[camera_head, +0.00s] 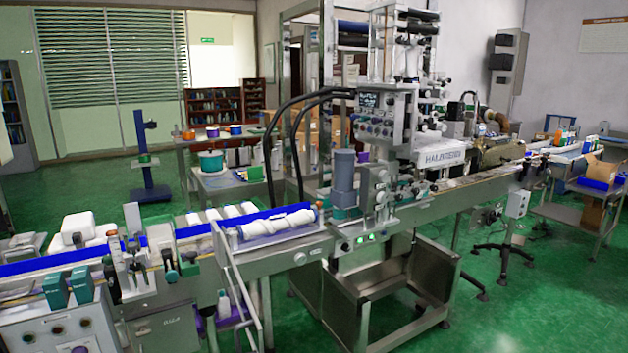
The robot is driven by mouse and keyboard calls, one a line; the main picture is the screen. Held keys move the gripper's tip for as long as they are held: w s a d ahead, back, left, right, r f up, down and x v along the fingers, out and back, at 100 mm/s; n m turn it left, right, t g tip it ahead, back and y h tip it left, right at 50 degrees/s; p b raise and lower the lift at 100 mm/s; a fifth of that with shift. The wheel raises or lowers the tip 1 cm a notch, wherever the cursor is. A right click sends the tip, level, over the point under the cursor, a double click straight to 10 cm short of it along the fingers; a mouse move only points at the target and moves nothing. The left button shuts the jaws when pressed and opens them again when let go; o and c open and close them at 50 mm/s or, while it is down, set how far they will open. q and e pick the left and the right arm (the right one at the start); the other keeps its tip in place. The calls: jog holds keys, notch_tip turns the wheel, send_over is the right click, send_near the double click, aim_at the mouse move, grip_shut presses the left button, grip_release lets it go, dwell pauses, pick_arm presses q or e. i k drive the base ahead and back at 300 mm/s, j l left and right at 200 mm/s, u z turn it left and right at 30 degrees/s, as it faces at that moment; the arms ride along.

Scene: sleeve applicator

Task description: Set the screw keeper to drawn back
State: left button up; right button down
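The sleeve applicator (378,160) stands in the middle of the view, with a conveyor running through it from lower left to right. A white spiral feed screw (275,226) lies along the conveyor left of the machine's upright grey cylinder (344,180). I cannot pick out the screw keeper for certain at this distance, so its position cannot be told. Neither of my grippers is in view.
A blue conveyor rail (45,266) and clamp brackets (132,262) are at the lower left. A slanted metal handrail (240,285) stands before the conveyor. A stool (503,250) is at the right. Green floor (500,320) is clear at the lower right.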

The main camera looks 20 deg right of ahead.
aim_at(319, 203)
jog(key=u, duration=0.4)
jog(key=l+u, duration=1.05)
jog(key=u, duration=0.15)
jog(key=k+l, duration=0.1)
jog(key=l, duration=0.3)
jog(key=k+l+u, duration=0.15)
jog(key=l, duration=0.3)
jog(key=k+l, duration=0.1)
jog(key=l, duration=0.3)
jog(key=k+l+u, duration=0.15)
jog(key=l, duration=0.25)
jog(key=k+l, duration=0.1)
jog(key=l, duration=0.3)
jog(key=k+l+u, duration=0.1)
jog(key=l, duration=0.3)
jog(key=k+l+u, duration=0.1)
jog(key=l, duration=0.3)
jog(key=k+l, duration=0.3)
jog(key=l+u, duration=0.05)
